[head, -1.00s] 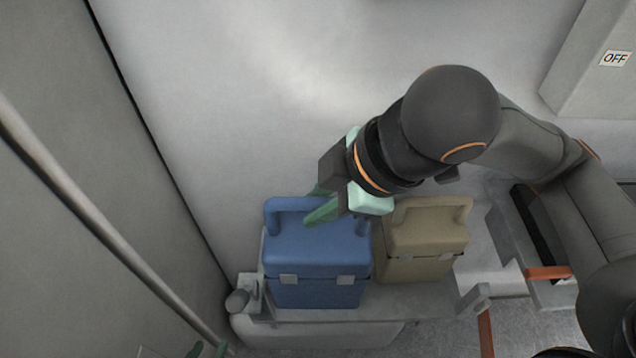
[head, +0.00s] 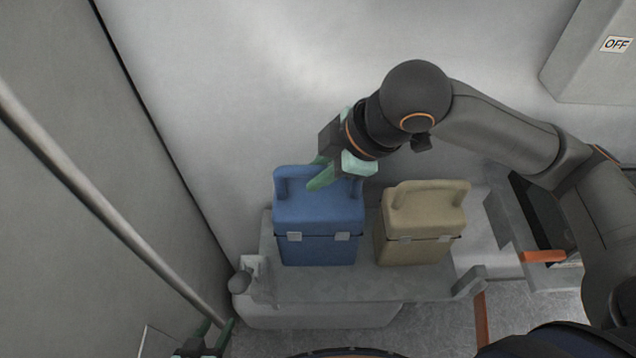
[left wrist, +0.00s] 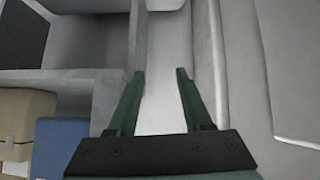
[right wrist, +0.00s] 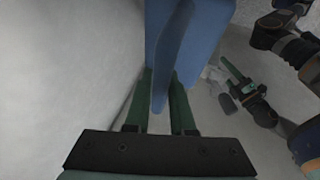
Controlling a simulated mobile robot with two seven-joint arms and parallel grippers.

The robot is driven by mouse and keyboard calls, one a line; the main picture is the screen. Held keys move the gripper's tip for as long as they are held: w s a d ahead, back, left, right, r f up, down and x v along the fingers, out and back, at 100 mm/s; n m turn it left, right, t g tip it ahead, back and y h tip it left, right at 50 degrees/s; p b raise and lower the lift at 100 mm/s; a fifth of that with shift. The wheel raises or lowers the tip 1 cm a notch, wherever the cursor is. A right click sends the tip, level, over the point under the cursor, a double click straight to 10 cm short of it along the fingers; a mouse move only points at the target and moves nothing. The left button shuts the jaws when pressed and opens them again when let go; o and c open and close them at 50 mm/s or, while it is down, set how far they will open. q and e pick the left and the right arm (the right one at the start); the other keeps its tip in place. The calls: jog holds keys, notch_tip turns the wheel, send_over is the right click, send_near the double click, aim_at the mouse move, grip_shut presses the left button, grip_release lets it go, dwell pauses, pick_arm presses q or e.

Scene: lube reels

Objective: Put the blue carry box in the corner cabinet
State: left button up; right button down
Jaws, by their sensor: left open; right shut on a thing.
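The blue carry box (head: 318,232) is upright in the head view, above or on a grey shelf (head: 350,288); whether it touches is not clear. My right gripper (head: 322,180) is shut on its top handle. The right wrist view shows the handle between the fingers, with the blue box (right wrist: 195,30) beyond. My left gripper (head: 214,338) is at the bottom left of the head view, open and empty. In the left wrist view its fingers (left wrist: 160,75) are apart, with part of the blue box (left wrist: 60,148) at lower left. I cannot tell which structure is the corner cabinet.
A beige box (head: 420,228) stands right of the blue one, with a narrow gap. A grey panel with a long bar (head: 105,225) stands at left. A housing marked OFF (head: 600,60) is at upper right. A grey unit with an orange strip (head: 543,257) stands at right.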

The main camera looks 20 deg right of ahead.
jog(key=w+f, duration=0.3)
jog(key=shift+d+f+b, duration=0.2)
jog(key=shift+d+b, duration=0.15)
jog(key=shift+b, duration=0.05)
jog(key=shift+w+f+b, duration=0.15)
jog(key=shift+f+b, duration=0.35)
jog(key=shift+f, duration=1.35)
jog(key=c, duration=0.8)
grip_release()
jog(key=shift+d, duration=0.1)
jog(key=shift+o, duration=0.2)
